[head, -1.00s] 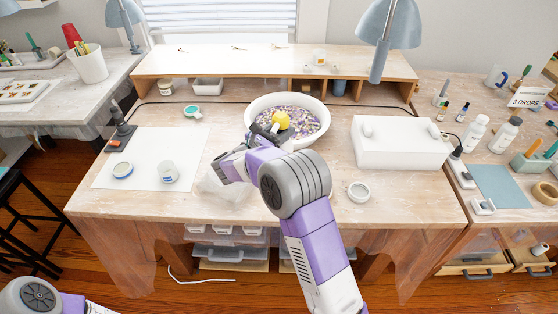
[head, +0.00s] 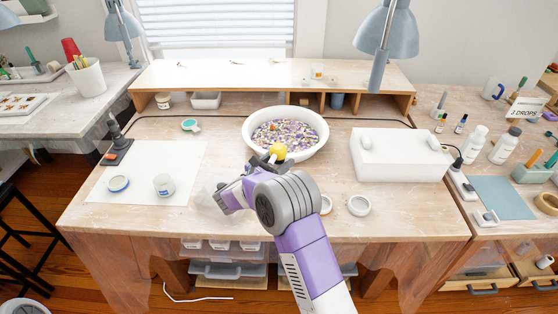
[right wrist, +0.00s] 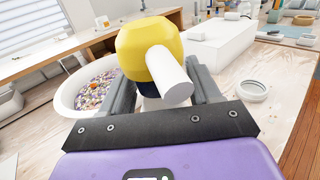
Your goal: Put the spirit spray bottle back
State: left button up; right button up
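The spirit spray bottle shows its yellow top (head: 278,151) in the head view, at the front side of the white bowl. In the right wrist view its yellow head (right wrist: 148,48) and white nozzle (right wrist: 168,76) stand between the fingers, with a dark part just below. My right gripper (head: 268,160) is shut on the bottle, above the middle of the table. The bottle's lower body is hidden by the gripper and arm. My left gripper is out of view.
The white bowl (head: 247,130) of coloured chips stands behind the bottle. A white box (head: 398,160) is at right, with a round lid (head: 358,205) in front. A white sheet (head: 140,190) holds a jar (head: 164,185) at left. A shelf (head: 225,75) spans the back.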

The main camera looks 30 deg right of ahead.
jog(key=shift+o, duration=0.4)
jog(key=shift+r, duration=0.1)
jog(key=shift+a, duration=0.25)
jog(key=p+v, duration=0.2)
jog(key=v, duration=0.9)
jog(key=shift+s+a, duration=0.2)
